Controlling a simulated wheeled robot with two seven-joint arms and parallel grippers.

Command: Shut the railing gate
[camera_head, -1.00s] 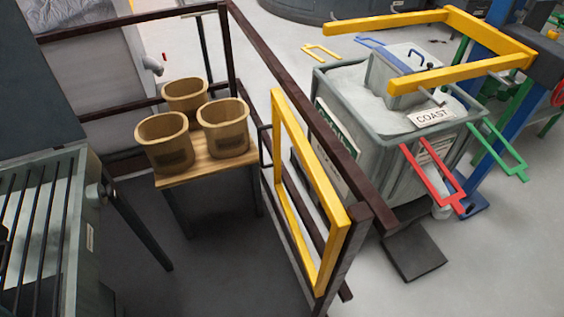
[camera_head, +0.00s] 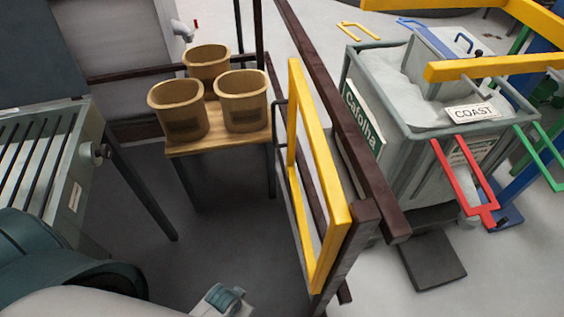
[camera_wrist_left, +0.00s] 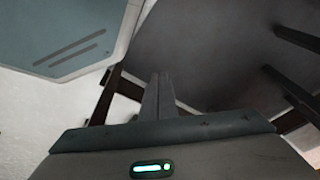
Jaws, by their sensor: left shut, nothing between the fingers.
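The railing gate (camera_head: 319,145) is a yellow rectangular frame in the middle of the head view. It stands upright beside the dark brown railing (camera_head: 340,115), running nearly parallel to it, with its near end close to a brown post (camera_head: 350,250). A dark handle-like loop (camera_head: 279,120) shows at its far end. My left gripper (camera_wrist_left: 158,92) shows in the wrist view with its fingers shut and empty, over a dark floor. The gate cannot be made out in that view. My left arm enters the head view at lower left, apart from the gate. My right gripper is not in view.
A small wooden table (camera_head: 222,142) holds three tan buckets (camera_head: 242,102) left of the gate. A grated machine (camera_head: 60,165) stands at left. Beyond the railing are a grey bin (camera_head: 400,150) and yellow bars (camera_head: 500,66). Grey floor between machine and gate is open.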

